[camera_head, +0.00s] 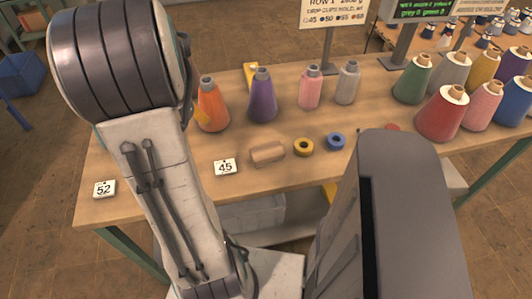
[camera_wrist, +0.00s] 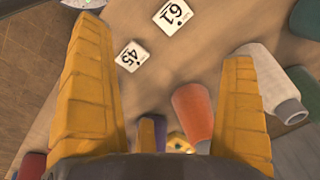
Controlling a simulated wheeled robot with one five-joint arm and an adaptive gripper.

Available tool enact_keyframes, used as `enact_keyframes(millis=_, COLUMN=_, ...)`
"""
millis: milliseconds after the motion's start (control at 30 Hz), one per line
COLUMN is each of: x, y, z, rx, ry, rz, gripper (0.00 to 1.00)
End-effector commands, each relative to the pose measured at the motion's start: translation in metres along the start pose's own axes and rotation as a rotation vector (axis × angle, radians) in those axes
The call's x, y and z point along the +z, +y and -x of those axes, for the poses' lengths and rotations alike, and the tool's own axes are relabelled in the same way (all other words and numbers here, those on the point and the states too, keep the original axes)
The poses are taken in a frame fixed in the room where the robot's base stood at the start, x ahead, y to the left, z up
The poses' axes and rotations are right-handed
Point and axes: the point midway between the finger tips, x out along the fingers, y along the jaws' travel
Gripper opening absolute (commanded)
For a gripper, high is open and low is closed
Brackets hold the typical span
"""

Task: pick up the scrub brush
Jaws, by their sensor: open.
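A tan, wooden-looking block (camera_head: 268,152) lies near the front edge of the table, right of the card marked 45. It looks like the scrub brush, though no bristles can be made out. I cannot pick it out in the wrist view. In the wrist view my gripper (camera_wrist: 164,45) has its two yellow fingers wide apart, with nothing held between them. The gripper is not clearly visible in the head view, where my arm covers the left part of the table.
On the wooden table (camera_head: 130,205), orange (camera_head: 212,105), purple (camera_head: 262,97), pink (camera_head: 311,88) and grey (camera_head: 347,84) cones stand behind the block. More cones crowd the right side.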

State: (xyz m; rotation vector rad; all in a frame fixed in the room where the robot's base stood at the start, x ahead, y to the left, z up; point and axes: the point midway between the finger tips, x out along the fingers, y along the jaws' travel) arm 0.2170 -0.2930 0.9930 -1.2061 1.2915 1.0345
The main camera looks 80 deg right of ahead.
Motion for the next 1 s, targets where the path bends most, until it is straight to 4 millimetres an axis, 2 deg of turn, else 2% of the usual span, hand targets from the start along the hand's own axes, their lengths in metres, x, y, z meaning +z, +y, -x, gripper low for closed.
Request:
enact_keyframes(millis=33, x=-0.023, y=0.019, z=-0.011, rx=0.018, ry=-0.010, rz=-0.125, gripper=1.00)
enact_keyframes(millis=200, x=-0.075, y=0.080, z=-0.040, rx=0.055, ry=-0.030, rz=-0.464, gripper=1.00)
enact_keyframes(millis=400, x=-0.107, y=0.143, z=-0.066, rx=0.082, ry=-0.044, rz=-0.745, gripper=1.00)
enact_keyframes(millis=500, x=-0.114, y=0.164, z=-0.074, rx=0.090, ry=-0.049, rz=-0.833, gripper=1.00)
enact_keyframes(millis=700, x=-0.119, y=0.184, z=-0.087, rx=0.098, ry=-0.054, rz=-0.916, gripper=1.00)
enact_keyframes(millis=1000, x=-0.115, y=0.188, z=-0.110, rx=0.098, ry=-0.055, rz=-0.923, gripper=1.00)
